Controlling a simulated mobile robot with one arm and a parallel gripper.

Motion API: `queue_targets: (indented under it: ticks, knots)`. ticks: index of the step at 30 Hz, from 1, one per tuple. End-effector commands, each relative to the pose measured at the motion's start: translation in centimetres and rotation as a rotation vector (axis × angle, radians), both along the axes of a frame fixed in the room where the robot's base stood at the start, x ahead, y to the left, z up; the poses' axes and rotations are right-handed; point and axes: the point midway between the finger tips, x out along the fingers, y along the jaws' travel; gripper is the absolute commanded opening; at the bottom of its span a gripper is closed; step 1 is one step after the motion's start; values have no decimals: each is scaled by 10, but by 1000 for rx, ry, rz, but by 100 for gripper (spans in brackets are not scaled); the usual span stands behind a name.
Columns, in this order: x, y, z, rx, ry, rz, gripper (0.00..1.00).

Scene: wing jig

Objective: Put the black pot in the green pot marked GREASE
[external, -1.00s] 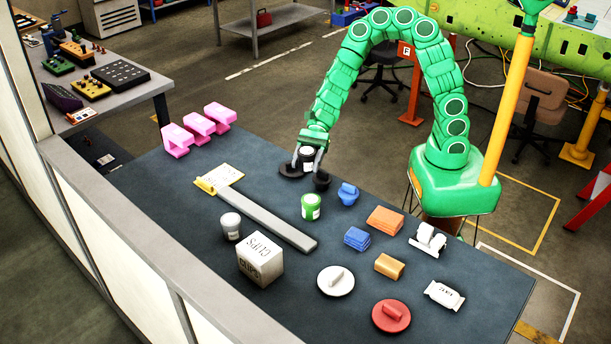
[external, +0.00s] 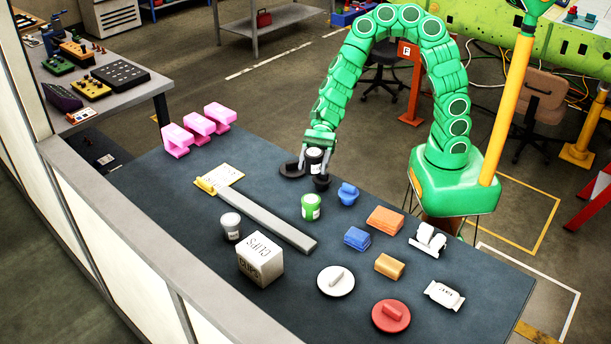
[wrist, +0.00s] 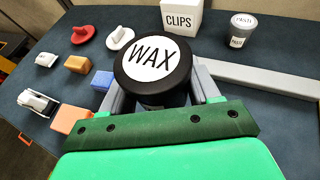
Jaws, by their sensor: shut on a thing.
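The black pot (external: 314,161) has a white round label reading WAX on its top, clear in the wrist view (wrist: 153,62). My gripper (external: 316,158) is shut on it, with a finger on either side. The pot is upright, at the far side of the table; whether it is clear of the surface I cannot tell. The green pot (external: 311,207) stands nearer the camera, just below my gripper in the external view, with a white label too small to read there. The green pot is hidden in the wrist view.
A black disc (external: 291,170), a small black item (external: 321,183) and a blue item (external: 348,194) are close by. A grey bar (external: 265,217), CLIPS box (external: 260,260) and grey pot (external: 230,227) lie left. Blocks and lids fill the right.

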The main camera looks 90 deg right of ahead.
Motion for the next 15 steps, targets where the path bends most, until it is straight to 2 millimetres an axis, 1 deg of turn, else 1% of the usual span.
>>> queue_targets:
  ticks: [1,6,9,12,15]
  knots:
    - [2,9,2,-1,-3,9,26]
    - [8,31,8,1,-4,25,26]
    - [9,40,10,3,-5,33,26]
    - [10,45,11,4,-5,36,26]
    - [11,47,6,6,-2,37,26]
